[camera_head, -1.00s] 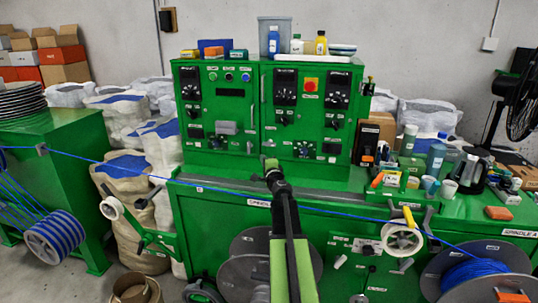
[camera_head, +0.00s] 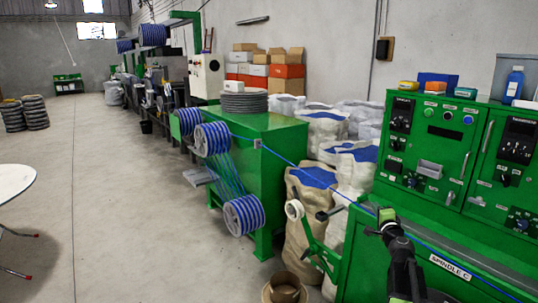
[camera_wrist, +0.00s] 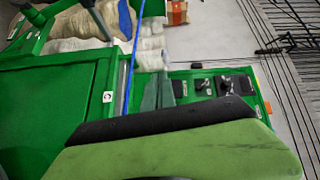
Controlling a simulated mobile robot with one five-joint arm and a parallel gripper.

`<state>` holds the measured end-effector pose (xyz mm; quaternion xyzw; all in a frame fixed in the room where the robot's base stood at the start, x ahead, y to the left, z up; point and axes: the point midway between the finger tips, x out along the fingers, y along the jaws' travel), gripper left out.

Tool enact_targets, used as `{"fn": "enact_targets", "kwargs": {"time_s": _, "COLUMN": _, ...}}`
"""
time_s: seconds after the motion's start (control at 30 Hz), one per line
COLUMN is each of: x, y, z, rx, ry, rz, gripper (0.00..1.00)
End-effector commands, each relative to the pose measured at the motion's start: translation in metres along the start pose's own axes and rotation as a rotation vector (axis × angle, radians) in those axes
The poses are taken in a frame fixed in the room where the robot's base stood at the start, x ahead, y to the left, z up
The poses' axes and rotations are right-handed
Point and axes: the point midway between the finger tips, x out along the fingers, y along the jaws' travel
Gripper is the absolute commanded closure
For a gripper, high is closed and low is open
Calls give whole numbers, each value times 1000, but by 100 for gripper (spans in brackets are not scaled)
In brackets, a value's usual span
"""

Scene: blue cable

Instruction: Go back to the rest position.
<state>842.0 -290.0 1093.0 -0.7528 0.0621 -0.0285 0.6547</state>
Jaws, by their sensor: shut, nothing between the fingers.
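My gripper (camera_head: 388,216) is at the lower right of the head view, in front of the green machine with the SPINDLE C label. It is shut and empty. In the wrist view, a green and black part of my gripper (camera_wrist: 165,140) fills the bottom. The blue cable (camera_head: 300,167) runs from the striped spools down to the right and passes behind my gripper in the picture. I cannot tell whether they touch. The cable also shows in the wrist view (camera_wrist: 129,75) as a steep blue line.
The green control cabinet (camera_head: 432,150) stands at the right. White sacks (camera_head: 355,190) stand beside it, left of the machine. A green cabinet (camera_head: 268,150) with blue-striped spools (camera_head: 245,213) is at the centre. A white round table (camera_head: 12,183) is at the left edge. Grey floor (camera_head: 120,200) between is clear.

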Motion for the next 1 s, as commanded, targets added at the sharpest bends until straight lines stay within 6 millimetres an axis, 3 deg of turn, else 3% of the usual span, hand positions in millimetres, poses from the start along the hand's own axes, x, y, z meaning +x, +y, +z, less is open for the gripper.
{"fn": "enact_targets", "kwargs": {"time_s": 0.03, "x": 0, "y": -2, "z": 46, "rx": -51, "ry": -76, "rz": 8, "gripper": 100}}
{"fn": "enact_targets", "kwargs": {"time_s": 0.1, "x": -2, "y": 0, "z": 108, "rx": -138, "ry": -191, "rz": 25, "gripper": 100}}
{"fn": "enact_targets", "kwargs": {"time_s": 0.27, "x": -33, "y": 20, "z": 245, "rx": -374, "ry": -483, "rz": 86, "gripper": 100}}
{"fn": "enact_targets", "kwargs": {"time_s": 0.3, "x": -47, "y": 30, "z": 276, "rx": -442, "ry": -564, "rz": 110, "gripper": 100}}
{"fn": "enact_targets", "kwargs": {"time_s": 0.4, "x": -93, "y": 64, "z": 344, "rx": -635, "ry": -774, "rz": 193, "gripper": 100}}
{"fn": "enact_targets", "kwargs": {"time_s": 0.47, "x": -128, "y": 92, "z": 371, "rx": -769, "ry": -905, "rz": 271, "gripper": 100}}
{"fn": "enact_targets", "kwargs": {"time_s": 0.5, "x": -154, "y": 113, "z": 380, "rx": -865, "ry": -992, "rz": 341, "gripper": 100}}
{"fn": "enact_targets", "kwargs": {"time_s": 0.57, "x": -193, "y": 145, "z": 376, "rx": -1002, "ry": -1104, "rz": 472, "gripper": 100}}
{"fn": "enact_targets", "kwargs": {"time_s": 0.6, "x": -215, "y": 162, "z": 362, "rx": -1076, "ry": -1159, "rz": 569, "gripper": 100}}
{"fn": "enact_targets", "kwargs": {"time_s": 0.7, "x": -254, "y": 189, "z": 320, "rx": -1184, "ry": -1238, "rz": 785, "gripper": 100}}
{"fn": "enact_targets", "kwargs": {"time_s": 0.83, "x": -285, "y": 201, "z": 289, "rx": -1234, "ry": -1300, "rz": 967, "gripper": 100}}
{"fn": "enact_targets", "kwargs": {"time_s": 1.0, "x": -296, "y": 202, "z": 284, "rx": -1222, "ry": -1333, "rz": 1014, "gripper": 100}}
